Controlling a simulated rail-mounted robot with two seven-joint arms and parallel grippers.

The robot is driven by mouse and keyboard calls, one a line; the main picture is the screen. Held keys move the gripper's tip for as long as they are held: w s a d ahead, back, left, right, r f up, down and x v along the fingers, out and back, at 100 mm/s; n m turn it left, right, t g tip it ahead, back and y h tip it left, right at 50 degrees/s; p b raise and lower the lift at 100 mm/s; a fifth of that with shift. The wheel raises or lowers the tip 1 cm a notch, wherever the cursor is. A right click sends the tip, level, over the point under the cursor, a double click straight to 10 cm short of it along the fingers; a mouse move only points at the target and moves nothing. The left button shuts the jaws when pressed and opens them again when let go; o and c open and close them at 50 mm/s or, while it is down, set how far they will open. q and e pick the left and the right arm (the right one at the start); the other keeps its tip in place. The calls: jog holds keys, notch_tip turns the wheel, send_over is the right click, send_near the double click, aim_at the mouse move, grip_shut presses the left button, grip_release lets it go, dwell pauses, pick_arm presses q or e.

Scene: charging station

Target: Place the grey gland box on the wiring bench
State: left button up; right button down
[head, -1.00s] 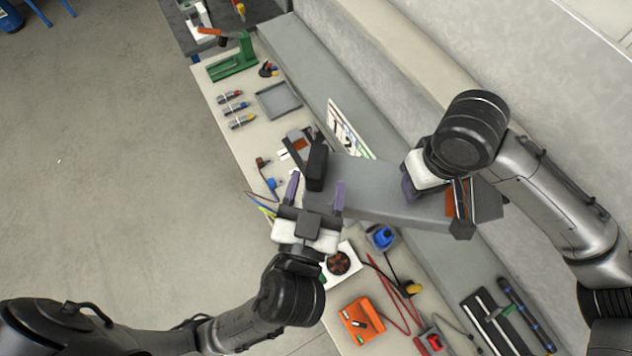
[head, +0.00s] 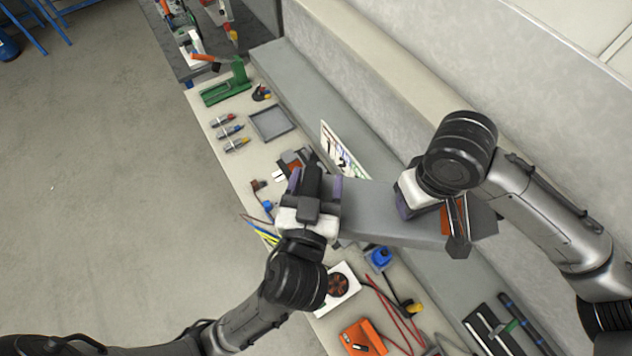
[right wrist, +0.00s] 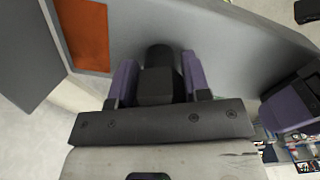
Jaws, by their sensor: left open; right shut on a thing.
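The grey gland box (head: 385,212), a long grey body with an orange patch near its right end, is held above the bench in the head view. It also shows in the right wrist view (right wrist: 235,45). My right gripper (head: 407,203) is shut on a dark grip of the box; its purple fingers flank this grip in the right wrist view (right wrist: 160,85). My left gripper (head: 314,185) is open at the box's left end, its purple fingers on either side of a black upright grip. Whether they touch it is unclear. The wiring bench (head: 215,105) runs diagonally below, partly hidden by the box.
On the bench lie a grey tray (head: 271,124), a green stand (head: 225,88), several small connectors, a white fan unit (head: 338,286), an orange device (head: 362,338) and a blue socket (head: 379,257). A grey ledge and wall bound the right side. Open floor lies left.

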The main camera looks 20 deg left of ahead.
pick_arm(q)
jog(key=shift+d, duration=0.2)
jog(key=c, duration=1.2)
pick_arm(e)
jog(key=shift+a, duration=0.2)
pick_arm(q)
jog(key=shift+a, duration=0.1)
pick_arm(e)
jog(key=c, duration=0.5)
grip_release()
jog(key=shift+d, duration=0.1)
